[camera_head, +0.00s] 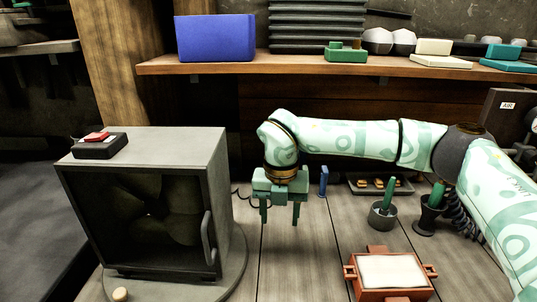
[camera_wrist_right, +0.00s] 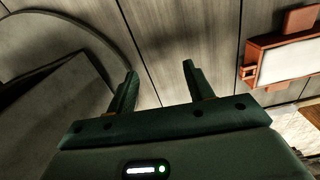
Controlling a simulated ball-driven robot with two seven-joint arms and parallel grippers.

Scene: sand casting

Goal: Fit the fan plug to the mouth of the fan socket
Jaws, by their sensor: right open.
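My right gripper (camera_head: 280,215) is open and empty, pointing down above the wooden bench to the right of the fan box. In the right wrist view its two fingers (camera_wrist_right: 160,72) stand apart with only planks between them. The grey fan box (camera_head: 180,143) with a fan behind its front stands at the left on a round base. A dark cord (camera_head: 238,192) shows on the bench between the box and my gripper. I cannot make out the fan plug or the fan socket; they may be hidden or too small. My left gripper is out of view.
A black block with a red top (camera_head: 100,146) lies on the fan box. A red-brown mould frame (camera_head: 367,293) with a white top sits at front right. Behind it are dark cups (camera_head: 383,216) and a tray (camera_head: 405,188). The shelf (camera_head: 300,66) is above. Bench planks below my gripper are clear.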

